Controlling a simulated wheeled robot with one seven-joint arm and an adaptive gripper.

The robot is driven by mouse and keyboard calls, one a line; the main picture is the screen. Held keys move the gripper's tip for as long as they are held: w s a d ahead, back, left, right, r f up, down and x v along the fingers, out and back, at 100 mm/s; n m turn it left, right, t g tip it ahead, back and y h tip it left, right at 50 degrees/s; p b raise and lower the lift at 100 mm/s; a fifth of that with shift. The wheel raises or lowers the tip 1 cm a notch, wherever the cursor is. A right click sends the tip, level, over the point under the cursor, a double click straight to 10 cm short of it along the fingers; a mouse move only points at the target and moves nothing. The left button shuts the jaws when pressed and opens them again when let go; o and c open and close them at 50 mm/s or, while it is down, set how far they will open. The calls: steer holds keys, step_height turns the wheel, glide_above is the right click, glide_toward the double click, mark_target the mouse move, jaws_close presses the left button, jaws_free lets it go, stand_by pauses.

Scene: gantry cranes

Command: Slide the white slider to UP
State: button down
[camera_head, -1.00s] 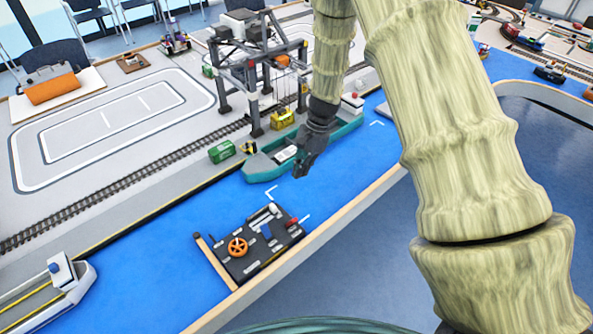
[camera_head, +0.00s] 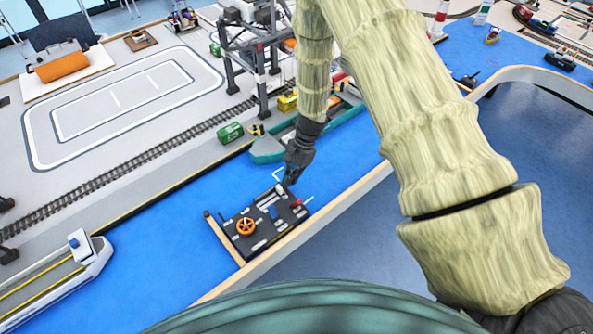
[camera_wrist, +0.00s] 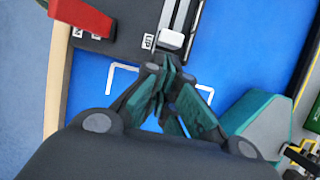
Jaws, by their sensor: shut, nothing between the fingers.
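The white slider (camera_wrist: 171,38) shows at the top of the wrist view, in a slot at the edge of the dark control panel (camera_wrist: 124,30). The UP label (camera_wrist: 148,42) is beside it on the left. My gripper (camera_wrist: 165,68) is shut and empty, with its fingertips just below the slider in the picture. I cannot tell whether they touch it. In the head view, my gripper (camera_head: 288,184) hangs at the panel's upper right corner, over the panel (camera_head: 246,244) or just beyond it.
The panel also carries an orange wheel (camera_head: 246,226), a blue part (camera_head: 272,212) and a red lever (camera_wrist: 82,17). The teal ship (camera_head: 266,150) is close to my gripper. The gantry crane (camera_head: 257,60) stands behind it.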

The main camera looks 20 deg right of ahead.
mark_target(267, 202)
steer(key=shift+a+f, duration=0.1)
stand_by(0.3)
steer(key=s+a, duration=0.1)
steer(key=a, duration=0.1)
steer(key=s+a, duration=0.1)
steer(key=a, duration=0.2)
steer(key=a+b, duration=0.1)
steer(key=a, duration=0.1)
steer(key=shift+s+a, duration=0.15)
steer(key=shift+s, duration=0.25)
steer(key=shift+a, duration=0.1)
steer(key=d, duration=0.1)
steer(key=w+d, duration=0.1)
steer(key=d, duration=0.2)
steer(key=shift+w, duration=0.25)
steer(key=b+v, duration=0.3)
steer(key=v, duration=0.7)
stand_by(2.8)
